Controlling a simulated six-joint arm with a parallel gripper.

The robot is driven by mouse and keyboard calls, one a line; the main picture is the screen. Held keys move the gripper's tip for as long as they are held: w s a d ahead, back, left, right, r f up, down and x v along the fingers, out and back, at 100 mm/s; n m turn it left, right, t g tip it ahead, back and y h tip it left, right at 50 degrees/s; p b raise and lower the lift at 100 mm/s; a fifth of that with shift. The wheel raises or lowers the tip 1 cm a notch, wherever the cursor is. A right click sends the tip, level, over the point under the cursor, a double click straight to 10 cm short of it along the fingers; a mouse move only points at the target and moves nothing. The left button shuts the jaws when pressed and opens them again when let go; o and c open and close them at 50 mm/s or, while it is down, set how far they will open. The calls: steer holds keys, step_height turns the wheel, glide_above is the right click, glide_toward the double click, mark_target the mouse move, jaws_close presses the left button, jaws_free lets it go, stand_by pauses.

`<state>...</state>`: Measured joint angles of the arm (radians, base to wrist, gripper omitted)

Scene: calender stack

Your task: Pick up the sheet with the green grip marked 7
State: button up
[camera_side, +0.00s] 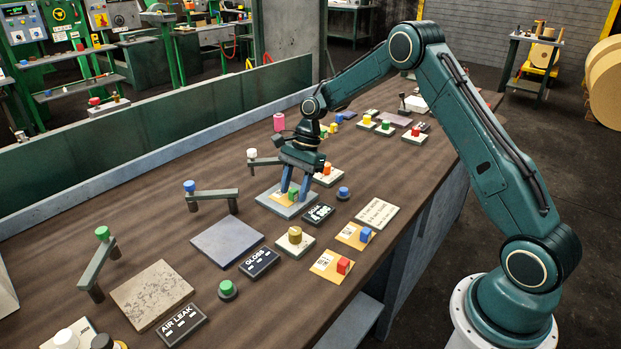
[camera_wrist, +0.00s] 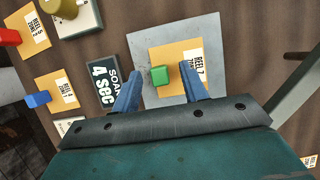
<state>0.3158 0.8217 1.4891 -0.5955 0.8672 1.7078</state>
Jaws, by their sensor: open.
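The sheet with the green grip is orange-yellow (camera_wrist: 172,54) with a white label that reads REEL 7. It lies on a grey plate (camera_wrist: 180,33). Its green block grip (camera_wrist: 159,75) stands up from the sheet and also shows in the side view (camera_side: 293,195). My gripper (camera_wrist: 160,70) is open, with one blue finger on each side of the green grip and visible gaps between them. In the side view my gripper (camera_side: 294,192) reaches down over the plate, and its fingers partly hide the sheet. I cannot tell how far the fingertips are above the sheet.
Similar sheets with a blue grip (camera_side: 365,235) and a red grip (camera_side: 343,265) lie nearer the bench's front edge. A black SOAK 4 sec sign (camera_side: 318,214) sits beside the plate. A bracket with a white knob (camera_side: 252,153) stands behind.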

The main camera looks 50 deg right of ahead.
mark_target(295, 189)
steer(key=shift+c, duration=0.4)
jaws_close()
steer(key=shift+r, duration=0.1)
step_height(295, 189, up, 10)
stand_by(0.3)
stand_by(0.4)
